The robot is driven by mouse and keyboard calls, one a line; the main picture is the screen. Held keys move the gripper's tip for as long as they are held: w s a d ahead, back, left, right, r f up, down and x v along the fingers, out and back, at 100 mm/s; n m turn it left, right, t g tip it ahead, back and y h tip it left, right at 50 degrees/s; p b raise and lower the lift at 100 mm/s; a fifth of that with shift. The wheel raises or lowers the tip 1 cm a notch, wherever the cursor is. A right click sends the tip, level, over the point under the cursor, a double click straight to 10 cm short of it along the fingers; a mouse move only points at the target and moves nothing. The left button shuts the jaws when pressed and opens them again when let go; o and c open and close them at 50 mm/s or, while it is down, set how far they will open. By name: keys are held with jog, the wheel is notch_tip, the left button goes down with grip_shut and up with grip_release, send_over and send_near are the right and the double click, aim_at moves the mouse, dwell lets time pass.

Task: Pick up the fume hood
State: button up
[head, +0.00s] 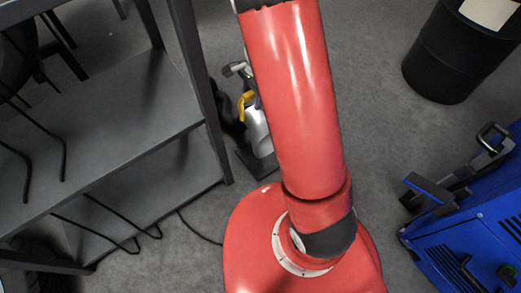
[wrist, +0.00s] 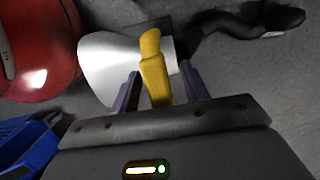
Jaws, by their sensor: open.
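The fume hood (wrist: 103,62) shows in the wrist view as a silver-white cone with an upright yellow handle (wrist: 153,72). A black hose (wrist: 235,24) runs from it to the upper right. My gripper (wrist: 160,72) is open, with its two dark fingers on either side of the yellow handle. I cannot tell whether either finger touches it. In the head view the white hood (head: 257,132) and its yellow part show low beside the dark bench, partly hidden behind my red arm. My gripper cannot be made out clearly there.
A dark metal shelf bench (head: 120,130) stands at the left, with black cables on it. A blue machine (head: 470,225) stands at the right and a black bin (head: 450,55) at the upper right. Grey carpet lies clear between my arm and the bin.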

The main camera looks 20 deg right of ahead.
jog(key=shift+a+f, duration=0.1)
jog(key=shift+f, duration=0.45)
grip_shut()
jog(key=shift+r, duration=0.1)
dwell(0.9)
